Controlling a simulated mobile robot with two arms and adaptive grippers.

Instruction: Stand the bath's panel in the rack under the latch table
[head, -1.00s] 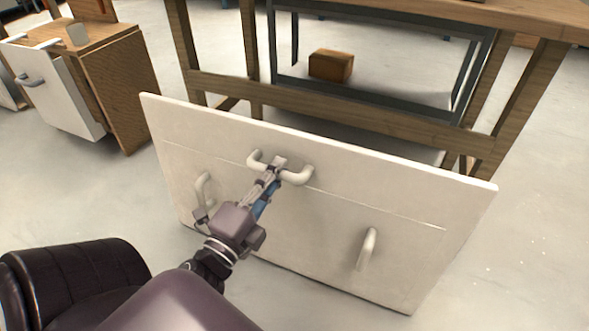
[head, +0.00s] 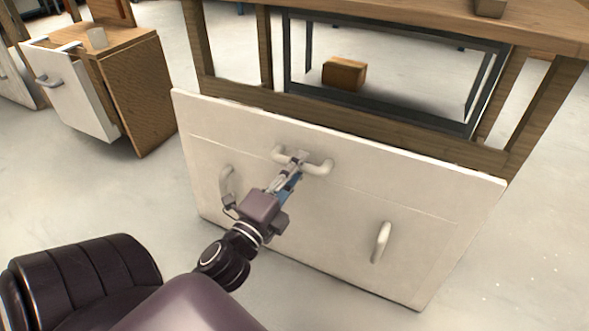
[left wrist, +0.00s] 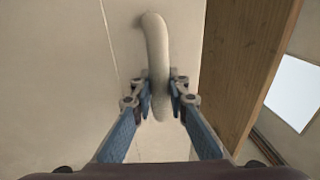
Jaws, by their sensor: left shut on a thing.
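The bath's panel (head: 330,205) is a large cream board with three pale handles, standing tilted in front of the wooden latch table (head: 440,15). My left gripper (head: 298,163) is shut on the top middle handle (head: 318,167) of the panel. In the left wrist view my left gripper (left wrist: 160,90) has a finger on each side of the handle (left wrist: 157,55). A dark metal frame (head: 400,112), perhaps the rack, shows under the table behind the panel; its lower part is hidden. My right gripper is not in view.
A wooden block (head: 344,74) sits within the dark frame under the table. A wooden cabinet (head: 138,95) with a white front stands at the left. The table's wooden rail (head: 400,128) runs just behind the panel's top edge. Floor is clear at the right.

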